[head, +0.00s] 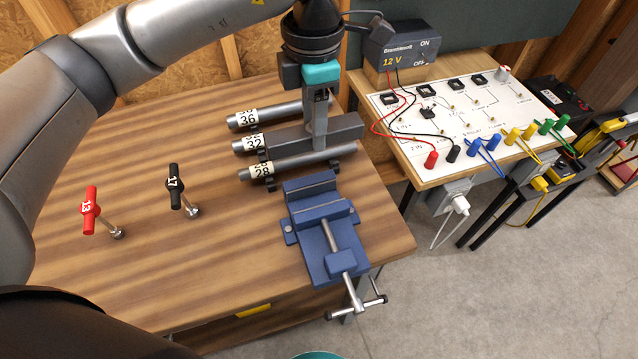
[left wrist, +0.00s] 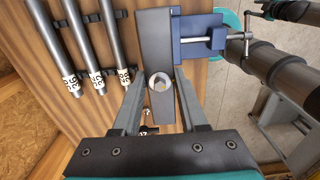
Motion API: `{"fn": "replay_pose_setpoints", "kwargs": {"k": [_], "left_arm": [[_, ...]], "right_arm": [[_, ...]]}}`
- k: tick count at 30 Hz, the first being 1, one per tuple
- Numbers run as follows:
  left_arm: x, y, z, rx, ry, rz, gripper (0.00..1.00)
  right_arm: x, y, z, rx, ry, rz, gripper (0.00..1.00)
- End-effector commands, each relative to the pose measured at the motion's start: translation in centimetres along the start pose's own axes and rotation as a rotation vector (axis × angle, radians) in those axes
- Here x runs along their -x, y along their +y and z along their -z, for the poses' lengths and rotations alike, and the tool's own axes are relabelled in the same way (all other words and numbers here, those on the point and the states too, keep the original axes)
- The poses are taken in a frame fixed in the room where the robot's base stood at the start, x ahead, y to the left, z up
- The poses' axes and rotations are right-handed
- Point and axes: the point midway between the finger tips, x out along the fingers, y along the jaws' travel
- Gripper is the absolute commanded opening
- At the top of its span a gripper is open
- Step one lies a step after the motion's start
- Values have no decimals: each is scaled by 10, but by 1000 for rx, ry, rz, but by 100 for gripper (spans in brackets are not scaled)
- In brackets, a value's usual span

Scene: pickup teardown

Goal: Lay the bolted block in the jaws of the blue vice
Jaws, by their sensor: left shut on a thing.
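The bolted block (head: 345,128) is a long dark grey bar, held level in my left gripper (head: 315,145) above the pipes and behind the vice. In the left wrist view the block (left wrist: 154,45) lies between the two fingers, with a round bolt head (left wrist: 160,84) on its face. My left gripper (left wrist: 156,105) is shut on it. The blue vice (head: 322,232) stands at the table's right front, its jaws (head: 315,196) empty and a gap showing between them. The vice (left wrist: 197,38) also shows beside the block in the left wrist view. My right gripper is not seen.
Pipes labelled 36 (head: 268,114), 32 (head: 245,146) and 28 (head: 300,162) lie on the wooden table (head: 190,270). Red (head: 91,210) and black (head: 175,187) T-handle tools stand at left. A wired circuit board (head: 480,105) is at right. The table's front left is clear.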

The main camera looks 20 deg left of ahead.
Motion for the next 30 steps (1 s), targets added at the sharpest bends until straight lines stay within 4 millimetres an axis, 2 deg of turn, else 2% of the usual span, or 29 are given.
{"fn": "replay_pose_setpoints", "kwargs": {"k": [6, 12, 15, 23, 30], "left_arm": [[-51, 0, 0, 0, -2, 0, 0], [-90, 0, 0, -1, -3, -1, 0], [-102, 1, -1, -2, -4, -2, 0], [-116, 1, -1, -1, -4, -2, 0], [-148, 1, -1, -1, -4, -2, 0]], "right_arm": [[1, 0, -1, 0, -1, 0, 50], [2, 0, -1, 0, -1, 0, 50], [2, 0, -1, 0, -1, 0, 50], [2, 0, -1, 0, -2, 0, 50], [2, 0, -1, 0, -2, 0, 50]]}}
